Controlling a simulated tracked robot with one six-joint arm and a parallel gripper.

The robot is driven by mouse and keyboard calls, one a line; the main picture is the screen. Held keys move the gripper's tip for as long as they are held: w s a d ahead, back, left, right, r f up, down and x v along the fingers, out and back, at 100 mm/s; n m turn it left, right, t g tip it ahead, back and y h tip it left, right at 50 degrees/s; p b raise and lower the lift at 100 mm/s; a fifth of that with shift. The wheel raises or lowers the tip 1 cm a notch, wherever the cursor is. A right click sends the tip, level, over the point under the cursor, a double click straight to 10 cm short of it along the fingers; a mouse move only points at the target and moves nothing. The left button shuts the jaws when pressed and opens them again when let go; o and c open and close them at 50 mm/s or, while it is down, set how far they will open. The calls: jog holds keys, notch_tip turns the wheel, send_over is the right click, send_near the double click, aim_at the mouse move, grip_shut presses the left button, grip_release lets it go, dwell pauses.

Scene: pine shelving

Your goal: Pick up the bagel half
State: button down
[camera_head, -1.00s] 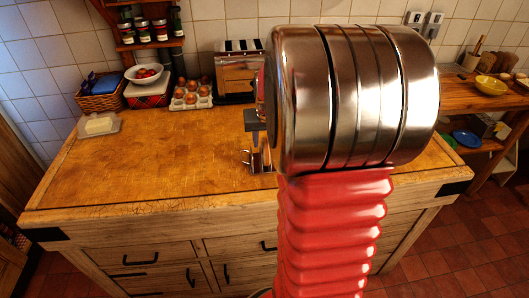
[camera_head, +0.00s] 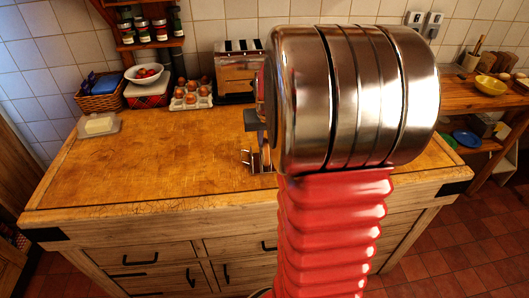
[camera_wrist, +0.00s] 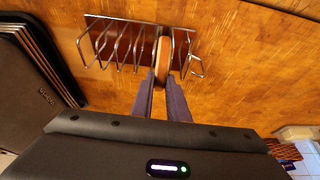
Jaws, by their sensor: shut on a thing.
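The bagel half (camera_wrist: 163,58) is brown and stands on edge in a wire rack (camera_wrist: 101,52), near the rack's right end in the wrist view. My gripper (camera_wrist: 160,84) has its two dark fingers shut on the bagel half's near edge. The bagel half still sits between the rack's wires. In the head view the rack (camera_head: 247,160) stands on the wooden worktop, just left of my arm's steel joint. That joint hides part of the rack and gripper there.
A dark object with layered edges (camera_wrist: 32,65) lies left of the rack in the wrist view. Behind are a toaster (camera_head: 237,74), an egg tray (camera_head: 190,100), a bowl (camera_head: 144,74) and a basket (camera_head: 99,97). A butter dish (camera_head: 98,125) is at left. The worktop's middle is clear.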

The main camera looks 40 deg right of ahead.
dwell(0.3)
notch_tip(320, 180, up, 10)
dwell(0.6)
jog(key=shift+r, duration=0.15)
dwell(0.3)
notch_tip(320, 180, up, 11)
dwell(1.6)
jog(key=shift+f, duration=0.2)
